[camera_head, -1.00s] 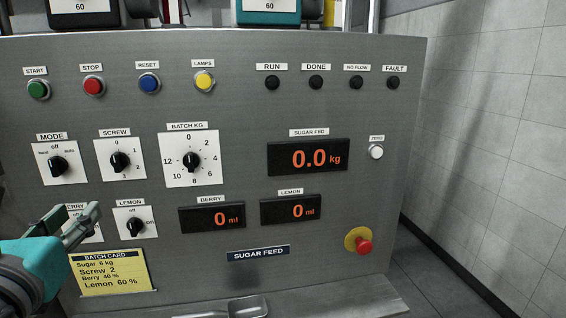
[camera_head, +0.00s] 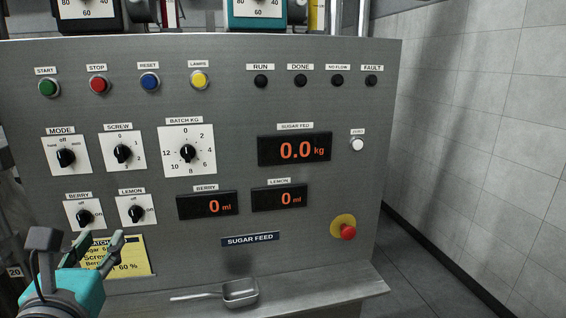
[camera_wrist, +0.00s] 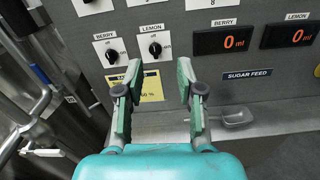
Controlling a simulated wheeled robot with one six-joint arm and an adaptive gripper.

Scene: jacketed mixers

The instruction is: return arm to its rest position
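My gripper (camera_head: 101,240) is at the lower left of the head view, in front of the batch card (camera_head: 140,262) and below the berry knob (camera_head: 84,216) and lemon knob (camera_head: 136,213). Its two fingers are spread apart, with nothing between them. The wrist view shows the same open fingers (camera_wrist: 157,78) in front of the panel (camera_wrist: 255,87). A gap shows between the fingertips and both knobs. The lower part of my arm is out of the head view.
A ledge (camera_head: 330,290) juts from the panel's foot, with a metal scoop (camera_head: 240,293) on it. A red emergency button (camera_head: 347,232) is at lower right. Pipes with a blue-marked handle (camera_wrist: 42,75) stand left in the wrist view. Floor is clear at right.

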